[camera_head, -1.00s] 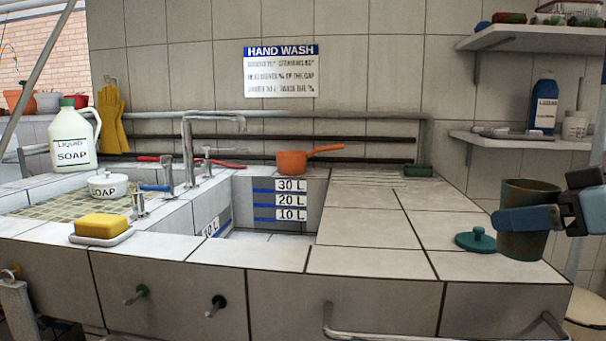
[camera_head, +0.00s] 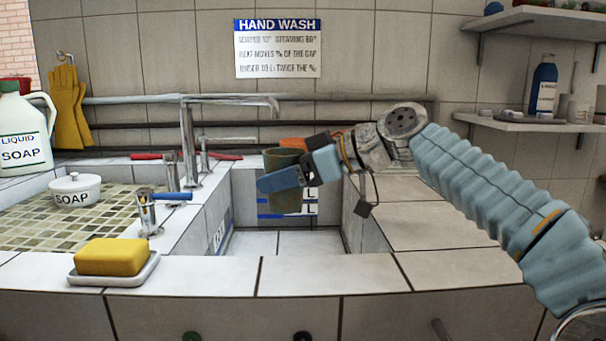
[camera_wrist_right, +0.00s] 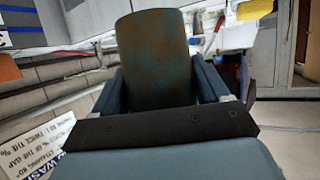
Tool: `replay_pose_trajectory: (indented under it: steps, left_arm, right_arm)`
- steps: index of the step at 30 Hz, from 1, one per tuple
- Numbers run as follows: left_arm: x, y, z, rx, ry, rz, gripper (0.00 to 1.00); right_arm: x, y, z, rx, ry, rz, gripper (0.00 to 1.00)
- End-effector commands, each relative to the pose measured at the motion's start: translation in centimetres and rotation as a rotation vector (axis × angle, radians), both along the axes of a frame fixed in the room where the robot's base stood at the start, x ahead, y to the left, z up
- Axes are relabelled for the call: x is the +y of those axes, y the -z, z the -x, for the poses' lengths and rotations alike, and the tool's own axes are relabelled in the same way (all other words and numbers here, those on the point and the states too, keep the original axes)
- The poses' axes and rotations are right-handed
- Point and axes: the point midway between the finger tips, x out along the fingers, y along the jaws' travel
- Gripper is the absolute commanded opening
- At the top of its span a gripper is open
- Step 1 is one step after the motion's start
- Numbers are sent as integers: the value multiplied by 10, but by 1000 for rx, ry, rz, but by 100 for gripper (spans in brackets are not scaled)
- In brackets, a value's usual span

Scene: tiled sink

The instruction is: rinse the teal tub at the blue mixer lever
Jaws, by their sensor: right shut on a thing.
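The teal tub (camera_head: 286,200), stained with brown patches, is upright over the basin, below the end of the metal spout (camera_head: 235,99) in the head view. My right gripper (camera_head: 282,180) is shut on its side. The tub also fills the middle of the right wrist view (camera_wrist_right: 157,45), between the two fingers (camera_wrist_right: 158,78). The blue mixer lever (camera_head: 179,196) sits on a short chrome tap left of the basin, apart from the tub. No water stream is visible. The tub's inside is hidden. My left gripper is not in view.
Red levers (camera_head: 146,156) flank the tall tap. A yellow sponge (camera_head: 111,257) on a dish, a white soap pot (camera_head: 75,190) and a soap jug (camera_head: 20,140) stand at left. An orange pan (camera_head: 291,142) is partly hidden behind the tub. The right counter (camera_head: 445,224) has bare tiles.

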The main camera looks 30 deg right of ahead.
Motion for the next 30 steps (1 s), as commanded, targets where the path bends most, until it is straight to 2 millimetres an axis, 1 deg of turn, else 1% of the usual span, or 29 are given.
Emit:
replay_pose_trajectory:
  steps: [3,18,21,27,30]
  left_arm:
    - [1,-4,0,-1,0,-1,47]
    - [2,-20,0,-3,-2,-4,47]
    - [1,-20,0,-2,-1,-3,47]
    - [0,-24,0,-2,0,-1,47]
    - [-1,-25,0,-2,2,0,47]
  right_arm:
    - [-2,2,-14,2,-1,0,39]
    - [-12,13,-70,3,0,1,39]
    - [-14,16,-81,3,1,1,39]
    - [-17,19,-98,1,1,1,39]
    - [-18,20,-104,0,1,2,39]
